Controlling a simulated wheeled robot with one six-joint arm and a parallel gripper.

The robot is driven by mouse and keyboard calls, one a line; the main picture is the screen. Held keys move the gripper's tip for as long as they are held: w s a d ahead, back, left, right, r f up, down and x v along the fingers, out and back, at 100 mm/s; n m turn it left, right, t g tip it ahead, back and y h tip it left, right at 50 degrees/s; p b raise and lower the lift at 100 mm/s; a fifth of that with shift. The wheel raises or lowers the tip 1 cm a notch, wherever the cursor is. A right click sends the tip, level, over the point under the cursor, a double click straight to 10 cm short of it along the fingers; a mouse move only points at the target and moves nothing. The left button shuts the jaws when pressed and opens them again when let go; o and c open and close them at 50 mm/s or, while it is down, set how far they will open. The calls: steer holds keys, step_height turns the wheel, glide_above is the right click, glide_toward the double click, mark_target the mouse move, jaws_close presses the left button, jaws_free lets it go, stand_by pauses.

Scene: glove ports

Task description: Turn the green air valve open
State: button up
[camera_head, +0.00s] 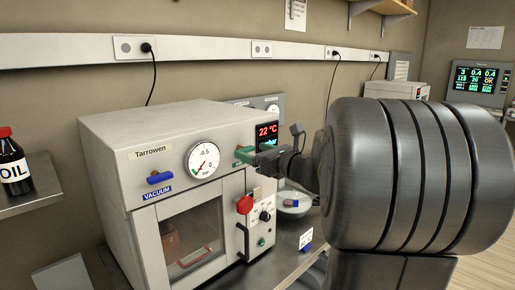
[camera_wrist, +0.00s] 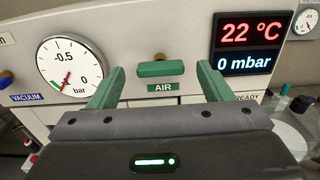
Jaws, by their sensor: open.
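The green air valve (camera_wrist: 160,68) is a short bar handle lying level on the pale front panel, above a green AIR label (camera_wrist: 163,87). My gripper (camera_wrist: 161,74) is open, with one green finger to the left of the valve and one to the right. Gaps show between the handle's ends and both fingers. In the head view my gripper (camera_head: 258,150) is at the oven's upper right front, beside the display. There the gripper and wrist crowd the valve, and I cannot clearly tell handle from finger.
The Tarrowen vacuum oven (camera_head: 110,140) has a dial gauge (camera_head: 202,160), a blue vacuum handle (camera_head: 159,178) and a red knob (camera_head: 244,205). The display (camera_wrist: 247,45) reads 22 °C and 0 mbar. A bowl (camera_head: 294,203) stands on the bench right of the oven. An oil bottle (camera_head: 13,165) stands left.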

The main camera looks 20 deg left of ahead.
mark_target(244, 149)
steer(key=shift+x, duration=1.2)
steer(key=c, duration=1)
